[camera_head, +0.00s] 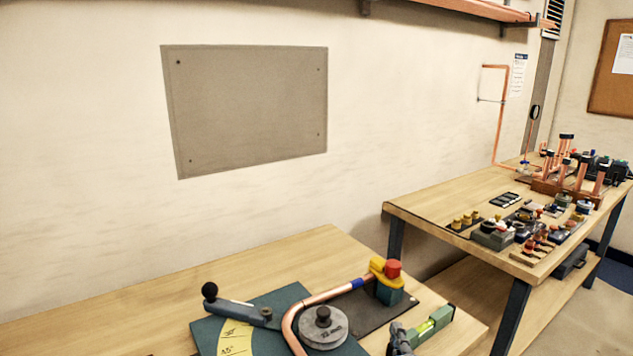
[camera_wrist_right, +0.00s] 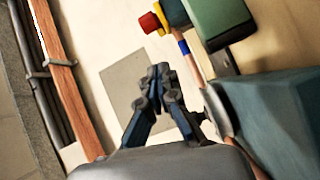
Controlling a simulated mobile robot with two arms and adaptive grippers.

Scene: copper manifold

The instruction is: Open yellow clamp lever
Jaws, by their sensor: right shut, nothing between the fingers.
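The yellow clamp lever (camera_head: 378,266) with a red knob (camera_head: 393,269) sits on a green block at the end of the copper tube (camera_head: 335,294), near a blue band on the tube. In the right wrist view the yellow lever (camera_wrist_right: 173,12) and red knob (camera_wrist_right: 150,23) show at the top. My right gripper (camera_head: 400,338) is at the bottom of the head view, in front of the clamp and apart from it. In the right wrist view its fingertips (camera_wrist_right: 159,76) are together and empty, below the knob in the picture. My left gripper is not in view.
The round bender disc (camera_head: 323,328) and a black-knobbed handle (camera_head: 240,310) stand left of the clamp. A green level-like tool (camera_head: 432,324) lies close to my right gripper. A second bench (camera_head: 450,205) at the right holds several fittings. The bench's back left is clear.

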